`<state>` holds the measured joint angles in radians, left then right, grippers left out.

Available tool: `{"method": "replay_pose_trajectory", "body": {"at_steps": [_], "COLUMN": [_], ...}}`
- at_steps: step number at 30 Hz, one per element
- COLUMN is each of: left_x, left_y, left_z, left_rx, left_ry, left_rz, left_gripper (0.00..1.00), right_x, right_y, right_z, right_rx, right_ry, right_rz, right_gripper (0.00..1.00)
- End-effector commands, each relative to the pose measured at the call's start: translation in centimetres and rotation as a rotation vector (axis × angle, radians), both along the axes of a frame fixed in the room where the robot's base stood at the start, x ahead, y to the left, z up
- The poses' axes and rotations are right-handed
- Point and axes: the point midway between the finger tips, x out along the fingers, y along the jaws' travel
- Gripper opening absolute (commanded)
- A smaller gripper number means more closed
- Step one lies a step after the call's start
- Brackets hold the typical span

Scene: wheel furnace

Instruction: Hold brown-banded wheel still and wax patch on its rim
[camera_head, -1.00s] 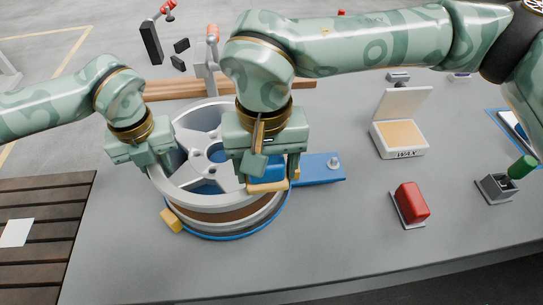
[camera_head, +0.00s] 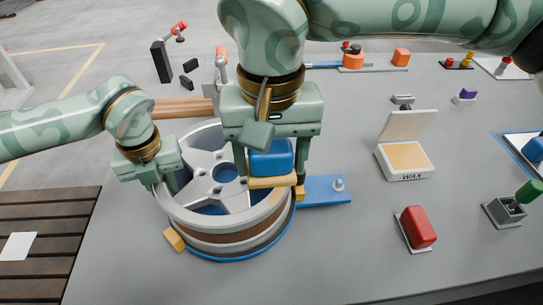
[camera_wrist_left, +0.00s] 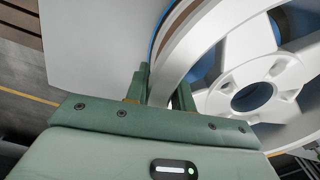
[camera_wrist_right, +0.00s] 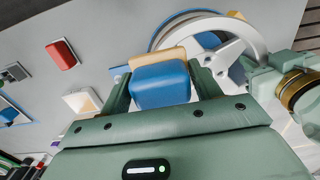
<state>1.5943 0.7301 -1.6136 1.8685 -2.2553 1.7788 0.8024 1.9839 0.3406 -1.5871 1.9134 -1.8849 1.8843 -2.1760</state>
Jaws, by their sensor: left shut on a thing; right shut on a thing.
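The brown-banded wheel (camera_head: 205,238) lies flat, a silver spoked wheel with a brown band around its side. My left gripper (camera_head: 163,186) is shut on its rim at the left, and the left wrist view shows the rim (camera_wrist_left: 168,72) between the fingers. My right gripper (camera_head: 271,168) is shut on a blue-backed block (camera_head: 270,158) with a tan pad (camera_head: 272,183) on its lower front. The pad is over the right front of the rim; whether it touches is unclear. A small tan area (camera_head: 275,197) shows on the rim just below the pad.
A blue plate with a bolt (camera_head: 325,191) extends right from under the wheel. The open wax box (camera_head: 404,160), a red block (camera_head: 417,228) and a grey holder with a green-handled tool (camera_head: 507,211) stand to the right. Bench between them is clear. A slatted surface (camera_head: 40,255) lies at left.

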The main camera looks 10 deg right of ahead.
Motion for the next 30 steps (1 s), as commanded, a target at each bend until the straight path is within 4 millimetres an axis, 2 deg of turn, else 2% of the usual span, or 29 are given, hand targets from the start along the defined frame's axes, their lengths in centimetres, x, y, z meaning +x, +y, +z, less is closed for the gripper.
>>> {"method": "replay_pose_trajectory", "body": {"at_steps": [8,9,11,20,30], "left_x": [-0.1,-0.1,-0.1,0.0,0.0], "left_y": [0.1,0.1,0.1,0.0,0.0], "left_z": [-0.2,-0.2,-0.1,0.1,3.2], "left_rx": [0.003,0.003,0.002,0.001,0.000], "left_ry": [0.006,0.006,0.005,0.001,-0.001], "left_rz": [0.000,0.000,0.000,0.000,0.000], "left_gripper": [0.00,0.36,0.50,0.50,0.50], "right_x": [0.0,0.0,0.0,0.0,0.0], "right_y": [0.0,0.0,0.0,0.0,0.0], "right_z": [0.0,0.0,0.0,0.0,0.0], "right_rx": [0.000,0.000,0.000,0.000,0.000], "right_ry": [0.000,0.000,0.000,0.000,0.000], "right_rz": [0.000,0.000,0.000,0.000,0.000], "right_gripper": [0.42,0.42,0.42,0.42,0.42]}}
